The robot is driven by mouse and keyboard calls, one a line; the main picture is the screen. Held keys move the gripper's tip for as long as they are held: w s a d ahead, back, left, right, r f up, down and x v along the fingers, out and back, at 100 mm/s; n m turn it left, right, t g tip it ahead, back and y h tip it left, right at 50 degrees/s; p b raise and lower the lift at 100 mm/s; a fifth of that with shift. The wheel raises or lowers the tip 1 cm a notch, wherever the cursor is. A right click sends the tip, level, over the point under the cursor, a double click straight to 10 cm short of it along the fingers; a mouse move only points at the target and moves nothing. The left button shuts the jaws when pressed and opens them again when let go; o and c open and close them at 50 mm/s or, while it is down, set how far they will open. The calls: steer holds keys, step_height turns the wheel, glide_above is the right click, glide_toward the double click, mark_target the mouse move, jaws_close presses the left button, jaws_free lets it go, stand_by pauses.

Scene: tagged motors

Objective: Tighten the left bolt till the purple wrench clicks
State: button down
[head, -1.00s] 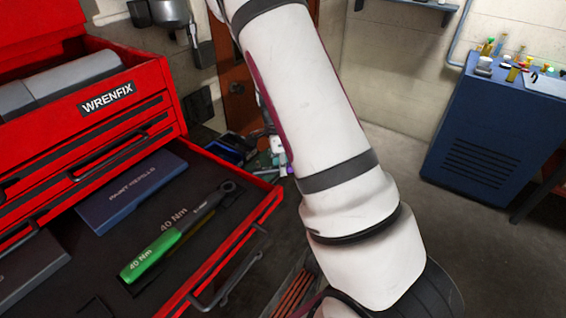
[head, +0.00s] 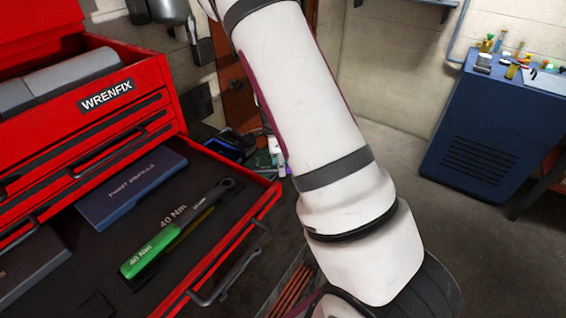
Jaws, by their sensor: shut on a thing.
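My gripper is not in view; only a white length of my arm shows, crossing the head view from the lower right to the top. The purple wrench, the left bolt and the motor cannot be made out in this view. A green-handled torque wrench (head: 152,249) marked 40 Nm lies in the open drawer (head: 232,245) of the red tool chest, next to a printed 40 Nm label.
The red tool chest (head: 150,92) marked WRENFIX fills the left side. A blue-grey case (head: 130,188) lies in its drawer. Small clutter (head: 262,158) sits beyond the drawer, partly behind my arm. A blue cabinet (head: 490,130) stands at the right, with clear floor (head: 440,225) before it.

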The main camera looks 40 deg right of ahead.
steer(key=shift+s+a+m, duration=0.3)
steer(key=shift+s+m, duration=0.2)
steer(key=shift+m, duration=0.1)
steer(key=shift+s+a, duration=0.1)
steer(key=shift+s+a+m+p, duration=0.45)
steer(key=shift+s+a+m, duration=0.3)
steer(key=shift+m, duration=0.45)
steer(key=shift+s+a+m, duration=0.3)
steer(key=shift+a+m, duration=0.2)
steer(key=shift+m, duration=0.1)
stand_by(0.7)
steer(key=shift+d, duration=0.1)
steer(key=shift+w+d+n, duration=0.2)
steer(key=shift+n, duration=0.2)
